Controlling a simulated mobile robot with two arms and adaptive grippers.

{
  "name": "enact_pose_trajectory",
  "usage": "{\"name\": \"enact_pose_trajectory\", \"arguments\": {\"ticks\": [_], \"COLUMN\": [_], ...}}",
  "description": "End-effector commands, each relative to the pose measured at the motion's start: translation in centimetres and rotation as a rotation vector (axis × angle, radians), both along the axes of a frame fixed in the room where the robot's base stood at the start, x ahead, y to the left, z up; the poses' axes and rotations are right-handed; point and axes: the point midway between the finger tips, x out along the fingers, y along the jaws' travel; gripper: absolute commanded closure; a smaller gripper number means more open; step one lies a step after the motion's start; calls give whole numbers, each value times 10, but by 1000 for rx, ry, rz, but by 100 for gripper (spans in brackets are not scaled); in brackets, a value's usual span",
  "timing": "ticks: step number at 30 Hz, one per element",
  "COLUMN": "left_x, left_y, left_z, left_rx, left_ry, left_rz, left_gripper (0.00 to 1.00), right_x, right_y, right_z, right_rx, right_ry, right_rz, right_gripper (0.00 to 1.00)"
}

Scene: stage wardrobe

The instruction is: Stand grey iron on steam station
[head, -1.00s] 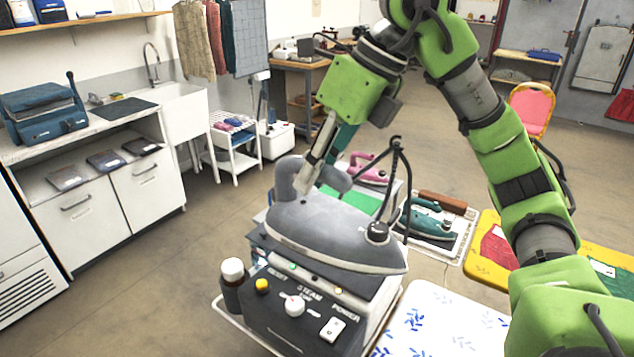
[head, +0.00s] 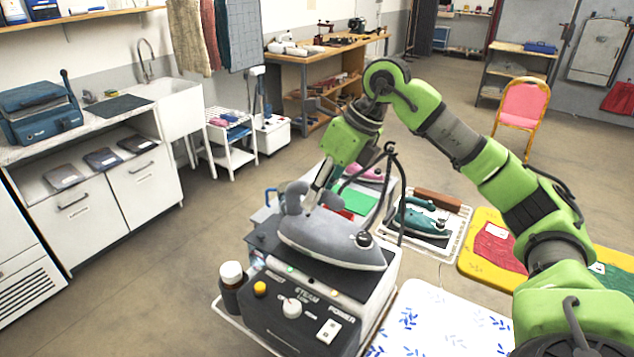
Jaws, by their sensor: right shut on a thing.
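The grey iron (head: 330,243) is over the top of the dark steam station (head: 300,315), its soleplate down and roughly level, its nose to the right. I cannot tell whether the soleplate touches the station's top or hangs slightly above it. My right gripper (head: 314,197) reaches down from behind and is shut on the iron's handle. The iron's body hides part of the station's top. My left gripper is not in view.
A teal iron (head: 420,219) and a pink iron (head: 365,173) are behind. A patterned white ironing board (head: 440,325) lies at front right. A hose stand (head: 393,190) rises close behind the iron.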

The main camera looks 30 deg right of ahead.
Motion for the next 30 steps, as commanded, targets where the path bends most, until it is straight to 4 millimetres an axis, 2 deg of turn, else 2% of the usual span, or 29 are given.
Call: {"name": "enact_pose_trajectory", "arguments": {"ticks": [6,17,18,19,30], "left_x": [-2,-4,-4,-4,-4], "left_y": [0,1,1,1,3], "left_z": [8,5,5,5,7], "left_rx": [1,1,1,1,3], "left_ry": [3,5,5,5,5], "left_rz": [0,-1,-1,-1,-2], "left_gripper": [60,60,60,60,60], "right_x": [1,1,0,0,0], "right_y": [0,0,0,0,0], "right_z": [-12,-15,-17,-17,-15], "right_rx": [1,1,-1,-1,-1], "right_ry": [-8,-9,-2,-2,-2], "right_rz": [-2,-2,-1,-1,-1], "right_gripper": [100,100,74,66,65]}}
